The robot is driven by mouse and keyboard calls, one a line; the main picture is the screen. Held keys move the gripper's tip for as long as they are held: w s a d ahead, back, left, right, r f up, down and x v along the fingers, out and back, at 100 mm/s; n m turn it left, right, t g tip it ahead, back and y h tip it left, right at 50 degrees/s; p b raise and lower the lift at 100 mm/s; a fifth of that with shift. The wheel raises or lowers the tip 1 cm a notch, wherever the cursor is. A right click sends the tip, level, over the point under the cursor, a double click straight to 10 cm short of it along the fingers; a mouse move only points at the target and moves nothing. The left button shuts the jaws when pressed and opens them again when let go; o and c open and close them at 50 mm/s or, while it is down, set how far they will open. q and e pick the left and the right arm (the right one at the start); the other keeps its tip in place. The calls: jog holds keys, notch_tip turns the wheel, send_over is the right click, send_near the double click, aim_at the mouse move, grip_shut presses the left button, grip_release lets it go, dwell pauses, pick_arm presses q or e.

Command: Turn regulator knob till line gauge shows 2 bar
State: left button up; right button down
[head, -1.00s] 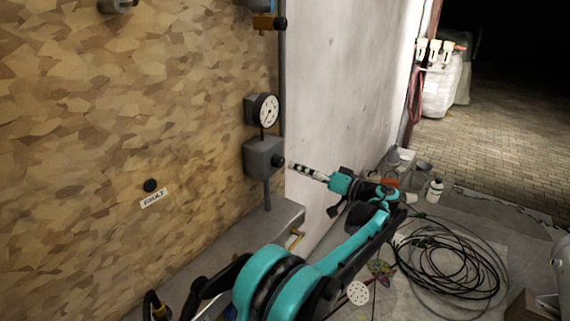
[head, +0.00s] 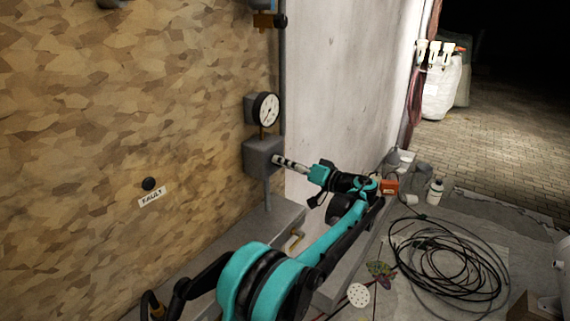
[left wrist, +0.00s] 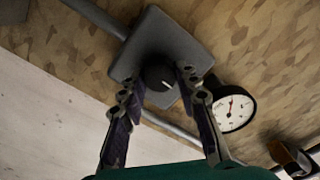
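The regulator is a grey box (head: 262,157) on the wood-patterned wall, and it also shows in the left wrist view (left wrist: 150,35). Its round black knob (left wrist: 158,78) has a white mark on its face; in the head view the fingertips cover it. The white-faced gauge (head: 267,109) sits just above the regulator and also shows in the left wrist view (left wrist: 234,110); its scale is too small to read. My left gripper (head: 277,160) is at the knob. In the left wrist view its fingers (left wrist: 159,77) are apart, one on either side of the knob; I cannot tell whether they touch it. My right gripper is out of view.
A black button (head: 149,184) with a FAULT label (head: 152,197) is on the wall at left. A grey ledge (head: 285,218) runs below the regulator. A coiled black hose (head: 450,265), a white bottle (head: 435,191) and an orange box (head: 389,187) lie on the floor side at right.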

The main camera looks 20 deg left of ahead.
pick_arm(q)
jog(key=shift+m, duration=0.3)
jog(key=shift+f+m+p, duration=0.1)
jog(key=shift+m+p, duration=1.75)
jog(key=shift+m, duration=4.65)
jog(key=o, duration=1.2)
jog(key=shift+c, duration=0.2)
